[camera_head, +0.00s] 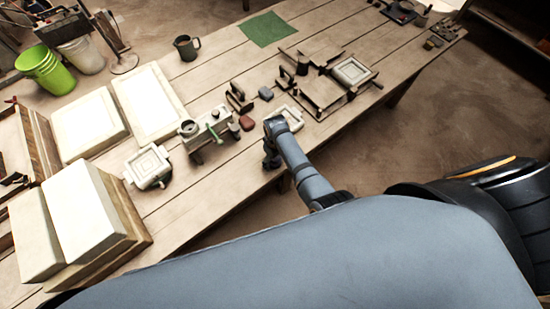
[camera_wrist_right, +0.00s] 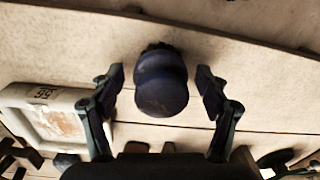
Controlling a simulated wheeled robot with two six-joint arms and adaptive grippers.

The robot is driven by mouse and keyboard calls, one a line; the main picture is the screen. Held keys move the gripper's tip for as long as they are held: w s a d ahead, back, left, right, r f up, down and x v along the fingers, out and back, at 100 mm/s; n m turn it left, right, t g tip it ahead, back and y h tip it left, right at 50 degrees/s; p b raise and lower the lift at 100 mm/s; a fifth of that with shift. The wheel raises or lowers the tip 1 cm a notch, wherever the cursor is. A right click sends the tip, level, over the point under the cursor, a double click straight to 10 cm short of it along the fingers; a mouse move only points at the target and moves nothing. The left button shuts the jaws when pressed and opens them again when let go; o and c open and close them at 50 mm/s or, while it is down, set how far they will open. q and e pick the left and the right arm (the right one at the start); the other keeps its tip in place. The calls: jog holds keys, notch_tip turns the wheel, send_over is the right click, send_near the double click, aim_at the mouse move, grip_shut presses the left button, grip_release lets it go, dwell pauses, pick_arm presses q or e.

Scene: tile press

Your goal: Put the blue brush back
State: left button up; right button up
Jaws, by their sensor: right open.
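The blue brush (camera_wrist_right: 160,88) shows in the right wrist view with its rounded dark-blue handle towards the camera and a dark bristly edge beyond it. My right gripper (camera_wrist_right: 160,76) is open, with one finger on each side of the brush and a small gap at both sides. In the head view my right gripper (camera_head: 271,156) is low over the table's front edge, and the brush cannot be made out there. My left gripper is not in view.
A white frame (camera_head: 290,118) lies close beside my right gripper; it also shows in the wrist view (camera_wrist_right: 44,122). A reddish block (camera_head: 246,123) and a grey block (camera_head: 265,93) are nearby. A tile press (camera_head: 325,92) stands to the right. The table front (camera_head: 225,188) is bare.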

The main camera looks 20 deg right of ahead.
jog(key=shift+r, duration=0.4)
notch_tip(320, 180, up, 10)
jog(key=p, duration=1.1)
jog(key=shift+d, duration=0.1)
jog(key=shift+w+r+b, duration=0.1)
jog(key=shift+r+b, duration=0.05)
jog(key=shift+b, duration=0.3)
jog(key=shift+r, duration=0.65)
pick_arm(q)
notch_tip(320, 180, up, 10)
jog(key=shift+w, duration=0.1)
